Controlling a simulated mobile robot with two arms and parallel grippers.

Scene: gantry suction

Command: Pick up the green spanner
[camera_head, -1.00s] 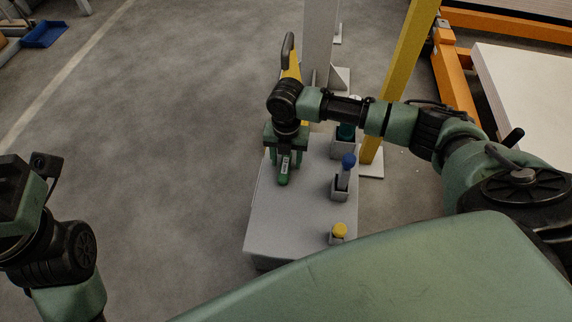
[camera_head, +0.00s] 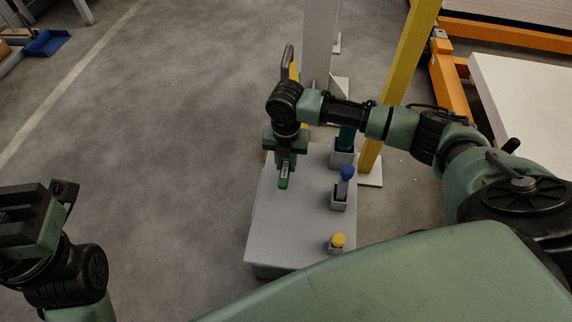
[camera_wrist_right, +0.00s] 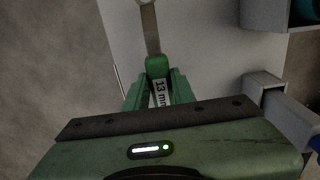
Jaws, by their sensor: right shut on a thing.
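The green spanner (camera_head: 283,183) is at the far left part of the grey table (camera_head: 285,225) in the head view. In the right wrist view its green handle (camera_wrist_right: 157,68) bears a "13 mm" label and a metal shank runs up from it. My right gripper (camera_head: 285,165) points down and is shut on the handle, with one finger on each side. It also shows in the wrist view (camera_wrist_right: 158,92). I cannot tell whether the spanner still touches the table. My left gripper (camera_head: 28,222) is at the left edge, away from the table; its jaws are unclear.
Along the table's right side stand grey holders with a yellow-topped thing (camera_head: 338,240), a blue-topped thing (camera_head: 347,173) and a teal thing (camera_head: 346,138). A yellow post (camera_head: 398,85) and a grey post (camera_head: 318,45) rise behind.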

